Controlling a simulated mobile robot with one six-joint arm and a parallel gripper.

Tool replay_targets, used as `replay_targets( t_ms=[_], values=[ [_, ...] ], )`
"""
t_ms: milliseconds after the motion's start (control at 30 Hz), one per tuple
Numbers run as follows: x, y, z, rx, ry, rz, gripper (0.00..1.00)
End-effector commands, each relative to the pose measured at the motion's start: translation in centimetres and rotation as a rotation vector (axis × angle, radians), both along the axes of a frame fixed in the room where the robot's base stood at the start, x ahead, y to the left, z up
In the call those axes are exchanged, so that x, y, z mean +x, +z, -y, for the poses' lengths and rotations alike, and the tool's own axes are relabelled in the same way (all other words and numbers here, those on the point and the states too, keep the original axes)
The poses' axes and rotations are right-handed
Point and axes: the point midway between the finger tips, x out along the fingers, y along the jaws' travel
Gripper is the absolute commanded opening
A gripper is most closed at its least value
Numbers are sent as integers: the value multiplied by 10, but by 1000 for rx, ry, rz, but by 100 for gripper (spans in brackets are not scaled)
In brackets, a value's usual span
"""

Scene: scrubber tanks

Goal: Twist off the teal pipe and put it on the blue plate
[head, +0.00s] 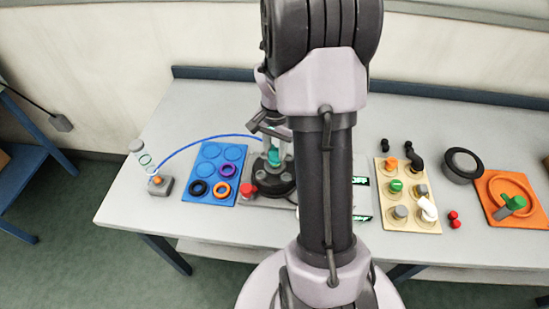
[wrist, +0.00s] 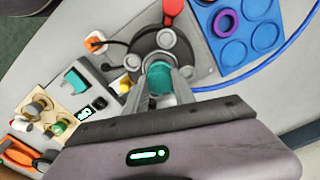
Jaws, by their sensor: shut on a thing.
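The teal pipe (wrist: 160,78) stands over a dark round base (wrist: 150,42) in the wrist view. My gripper (wrist: 166,86) is shut on it, one finger on each side. In the head view my gripper (head: 272,150) is at the dark base, and a bit of the teal pipe (head: 274,158) shows. Whether the pipe still touches the base is hard to tell. The blue plate (head: 233,152) lies just left of the base. It has round recesses, and black, orange and purple rings lie in some of them. It also shows at upper right in the wrist view (wrist: 238,7).
A red knob (head: 248,189) stands between plate and base. A blue hose (head: 205,139) arcs behind the plate from a grey box (head: 161,188). A beige board (head: 409,224) with several fittings and an orange tray (head: 493,206) are to the right.

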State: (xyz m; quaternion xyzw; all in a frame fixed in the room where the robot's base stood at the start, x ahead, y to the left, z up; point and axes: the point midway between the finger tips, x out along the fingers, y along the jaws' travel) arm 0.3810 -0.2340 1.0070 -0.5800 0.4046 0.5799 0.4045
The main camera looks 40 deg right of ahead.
Motion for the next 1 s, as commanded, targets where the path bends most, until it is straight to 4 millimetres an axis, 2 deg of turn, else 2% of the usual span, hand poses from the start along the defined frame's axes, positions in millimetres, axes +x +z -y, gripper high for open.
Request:
replay_targets(
  t_ms=[500, 1000],
  values=[
    [0, 7, 0, 0, 0, 0, 0],
    [0, 42, 0, -1, 0, 0, 0]
  ],
)
